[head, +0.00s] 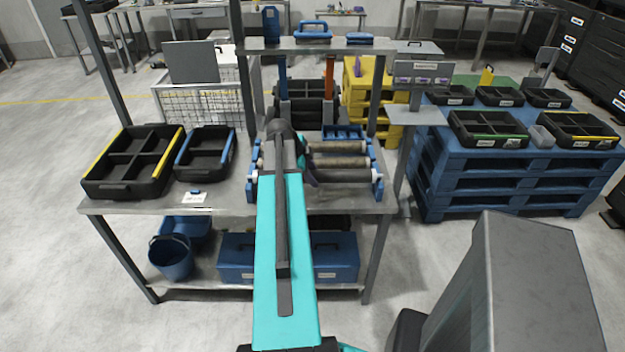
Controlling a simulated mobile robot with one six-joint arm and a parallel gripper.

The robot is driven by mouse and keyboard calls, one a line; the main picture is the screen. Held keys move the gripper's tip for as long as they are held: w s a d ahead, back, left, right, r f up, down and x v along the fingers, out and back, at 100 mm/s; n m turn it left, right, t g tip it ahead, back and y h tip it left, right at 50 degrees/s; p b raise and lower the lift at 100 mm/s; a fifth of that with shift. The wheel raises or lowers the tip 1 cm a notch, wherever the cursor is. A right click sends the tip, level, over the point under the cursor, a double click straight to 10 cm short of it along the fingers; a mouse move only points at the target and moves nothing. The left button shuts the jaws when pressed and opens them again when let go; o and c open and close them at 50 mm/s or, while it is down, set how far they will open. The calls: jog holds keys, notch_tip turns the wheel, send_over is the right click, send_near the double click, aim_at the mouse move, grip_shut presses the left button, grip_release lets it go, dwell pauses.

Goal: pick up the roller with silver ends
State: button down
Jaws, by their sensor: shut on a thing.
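A blue rack (376,170) stands on the metal bench, with several rollers lying across it. Two brownish rollers (340,161) lie one behind the other, and a greyer roller (343,176) lies nearest the front. At this size I cannot tell which roller has silver ends. My teal and dark arm reaches over the rack and covers its middle. Only a dark bit of my gripper (308,173) shows beside the arm, low among the rollers. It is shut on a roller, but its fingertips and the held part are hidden.
Two black divided trays, one yellow-edged (113,187) and one blue-edged (181,172), stand left of the rack. An upper shelf (345,46) spans behind it. Right is a blue pallet stack (490,185) with black trays. Blue boxes (335,260) sit below.

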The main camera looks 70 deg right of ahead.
jog(key=s+a+b, duration=0.4)
jog(key=s+a, duration=0.1)
jog(key=a, duration=0.4)
jog(key=shift+r, duration=0.35)
jog(key=shift+b, duration=0.8)
jog(key=b, duration=0.5)
jog(key=shift+s+a, duration=0.15)
jog(key=b, duration=0.4)
jog(key=a+b, duration=0.1)
jog(key=b, duration=0.2)
jog(key=shift+s+a+b, duration=0.25)
jog(key=shift+s+b, duration=0.1)
jog(key=shift+b, duration=0.05)
jog(key=shift+s+a+r+b, duration=0.1)
jog(key=shift+a+b, duration=0.1)
jog(key=shift+b, duration=0.5)
jog(key=shift+s+a+r+b, duration=0.15)
jog(key=shift+s+a+b, duration=0.25)
jog(key=shift+a, duration=0.2)
jog(key=shift+s+a+r+b, duration=0.15)
jog(key=shift+s+a+b, duration=0.1)
jog(key=shift+a+b, duration=0.3)
